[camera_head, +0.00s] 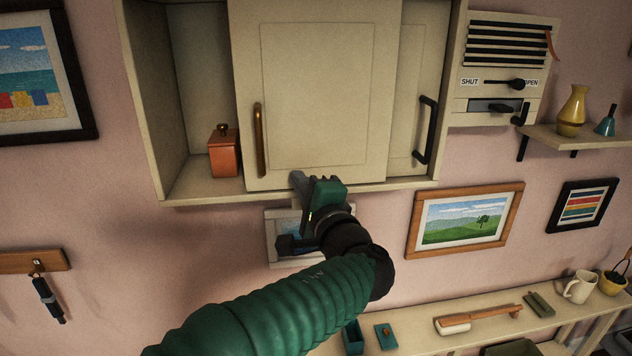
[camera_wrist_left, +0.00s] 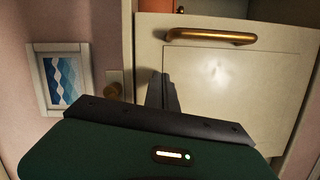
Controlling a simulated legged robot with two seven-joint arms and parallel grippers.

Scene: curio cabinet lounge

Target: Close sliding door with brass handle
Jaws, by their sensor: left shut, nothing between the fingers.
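The cream sliding door (camera_head: 325,90) has a vertical brass handle (camera_head: 260,140) near its left edge. It stands in the middle of the wall cabinet, leaving the left part open. My left gripper (camera_head: 299,180) is shut and empty at the door's lower edge, to the right of and below the brass handle. In the left wrist view, its dark fingers (camera_wrist_left: 161,92) lie over the door panel (camera_wrist_left: 235,85), apart from the brass handle (camera_wrist_left: 210,37). I cannot tell whether the fingertips touch the door. My right gripper is out of view.
An orange lidded box (camera_head: 224,155) stands in the open left compartment. A second door with a black handle (camera_head: 425,130) is partly covered on the right. A small framed picture (camera_head: 279,255) hangs behind my left wrist. A long shelf (camera_head: 405,327) with objects runs below.

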